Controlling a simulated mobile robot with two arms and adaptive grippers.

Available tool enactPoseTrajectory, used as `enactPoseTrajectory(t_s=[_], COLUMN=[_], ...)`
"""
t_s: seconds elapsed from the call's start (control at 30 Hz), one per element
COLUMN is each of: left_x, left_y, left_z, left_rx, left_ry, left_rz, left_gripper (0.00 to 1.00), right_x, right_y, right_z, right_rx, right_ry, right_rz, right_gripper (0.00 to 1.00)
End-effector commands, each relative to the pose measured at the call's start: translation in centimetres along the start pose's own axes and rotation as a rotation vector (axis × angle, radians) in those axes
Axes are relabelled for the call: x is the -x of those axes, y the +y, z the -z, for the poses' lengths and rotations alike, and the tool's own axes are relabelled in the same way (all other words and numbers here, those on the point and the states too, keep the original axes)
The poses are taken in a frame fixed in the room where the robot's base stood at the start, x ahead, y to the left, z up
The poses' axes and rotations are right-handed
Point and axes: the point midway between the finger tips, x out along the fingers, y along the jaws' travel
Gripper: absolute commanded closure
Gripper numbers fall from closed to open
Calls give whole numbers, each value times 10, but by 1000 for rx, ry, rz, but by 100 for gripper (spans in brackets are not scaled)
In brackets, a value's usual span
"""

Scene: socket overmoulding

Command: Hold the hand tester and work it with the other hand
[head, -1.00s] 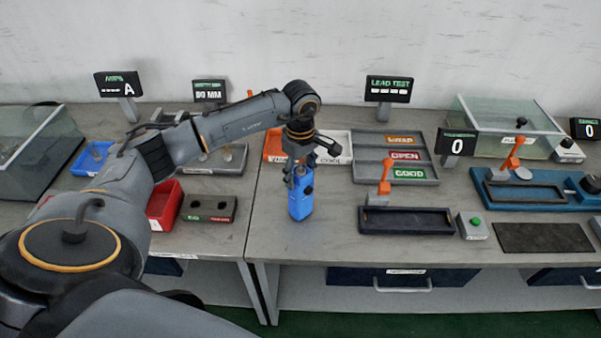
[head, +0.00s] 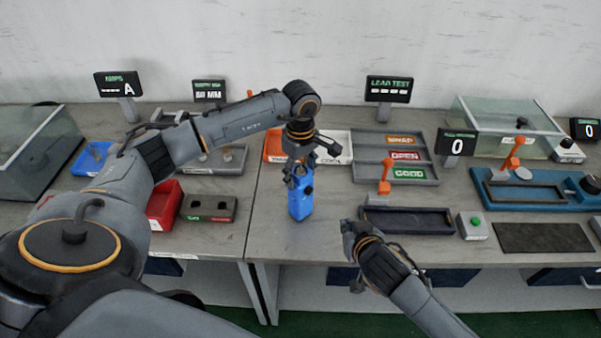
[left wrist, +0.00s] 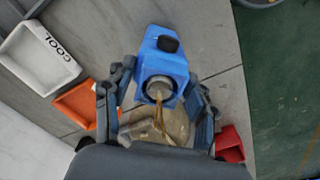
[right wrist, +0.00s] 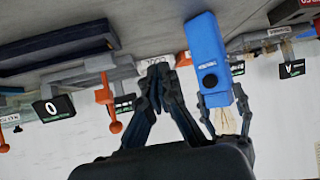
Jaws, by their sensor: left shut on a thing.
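The hand tester is a blue block with a black button (head: 300,204), upright in the head view near the front of the bench. My left gripper (head: 298,171) is shut on its upper end. In the left wrist view the fingers (left wrist: 160,95) flank the tester (left wrist: 160,58), and a round metal end with a tan piece faces the camera. My right gripper (head: 350,232) is right of and lower than the tester, apart from it. In the right wrist view its fingertips (right wrist: 160,70) meet, empty, beside the tester (right wrist: 206,55) and its button. I cannot tell whether the tester touches the bench.
A dark tray (head: 406,232) with an orange lever and a grey box with a green button (head: 474,226) stand on the right. A labelled rack (head: 368,153) is behind. A red bin (head: 165,206) is at left. The bench's front edge is close.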

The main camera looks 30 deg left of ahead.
Motion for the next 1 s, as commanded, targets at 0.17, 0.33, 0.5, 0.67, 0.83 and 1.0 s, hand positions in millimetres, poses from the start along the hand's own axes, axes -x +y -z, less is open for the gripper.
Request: enactPoseTrajectory(t_s=[0.17, 0.33, 0.5, 0.67, 0.83, 1.0], left_x=[0, 0, 0, 0, 0, 0], left_y=[0, 0, 0, 0, 0, 0], left_z=[0, 0, 0, 0, 0, 0], left_rx=[1, 0, 0, 0, 0, 1], left_ry=[1, 1, 0, 1, 1, 1], left_rz=[0, 0, 0, 1, 1, 1], left_gripper=[74, 74, 74, 74, 74, 74], right_x=[2, -7, -23, -38, -50, -55], right_y=[-11, -19, -31, -43, -52, -56], right_z=[17, 26, 39, 50, 58, 62], right_rx=[21, 22, 23, 23, 20, 20], right_ry=[31, 34, 34, 33, 33, 32], right_rz=[12, 14, 14, 13, 13, 13], right_gripper=[100, 100, 100, 100, 100, 100])
